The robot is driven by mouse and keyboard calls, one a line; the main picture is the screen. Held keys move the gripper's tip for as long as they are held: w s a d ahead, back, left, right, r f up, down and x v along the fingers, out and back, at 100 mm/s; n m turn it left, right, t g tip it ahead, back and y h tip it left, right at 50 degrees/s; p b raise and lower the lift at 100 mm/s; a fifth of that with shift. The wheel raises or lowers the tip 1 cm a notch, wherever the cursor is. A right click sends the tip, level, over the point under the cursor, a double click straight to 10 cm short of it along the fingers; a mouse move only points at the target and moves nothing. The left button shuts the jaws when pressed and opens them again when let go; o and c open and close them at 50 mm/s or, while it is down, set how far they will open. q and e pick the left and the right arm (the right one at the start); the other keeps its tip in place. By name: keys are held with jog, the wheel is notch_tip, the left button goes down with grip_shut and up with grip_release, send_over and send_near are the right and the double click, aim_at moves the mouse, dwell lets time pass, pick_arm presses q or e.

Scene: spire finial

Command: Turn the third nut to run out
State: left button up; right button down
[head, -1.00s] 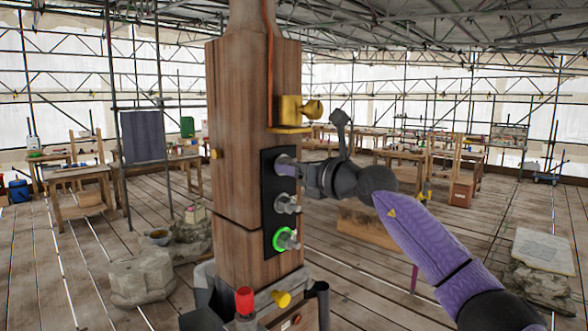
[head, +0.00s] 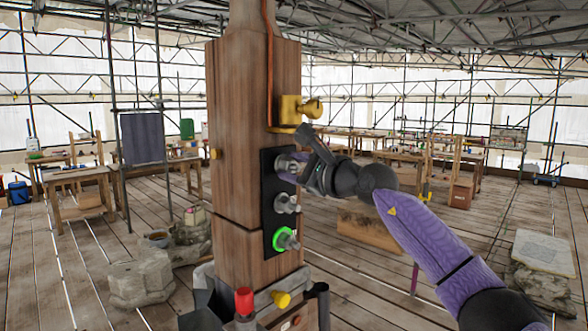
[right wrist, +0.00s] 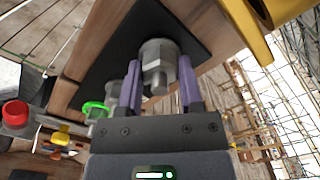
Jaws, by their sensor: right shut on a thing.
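A dark plate (head: 268,190) on the side of the wooden post (head: 240,130) carries three grey nuts on studs in a column. My right gripper (head: 294,168) is at the top nut (head: 283,163). In the right wrist view, its purple fingers stand on either side of this nut (right wrist: 158,52), shut on it, with the stud end towards the camera. The middle nut (head: 287,204) is free below it. The bottom nut (head: 288,240) has a glowing green ring (head: 278,239) around its base. My left gripper is not in view.
A yellow brass fitting (head: 298,110) juts from the post just above my right gripper. A red-capped part (head: 244,300) and a yellow knob (head: 281,299) sit at the post's base. Stone blocks (head: 140,280) lie left on the plank floor. Workbenches stand farther back.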

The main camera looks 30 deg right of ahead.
jog(key=n, duration=0.5)
jog(key=shift+f+n, duration=0.1)
jog(key=shift+n, duration=0.2)
jog(key=n, duration=1)
jog(key=shift+n, duration=0.4)
jog(key=shift+n+b, duration=0.3)
jog(key=shift+n, duration=1.8)
jog(key=shift+c, duration=1.3)
grip_release()
jog(key=shift+r, duration=0.2)
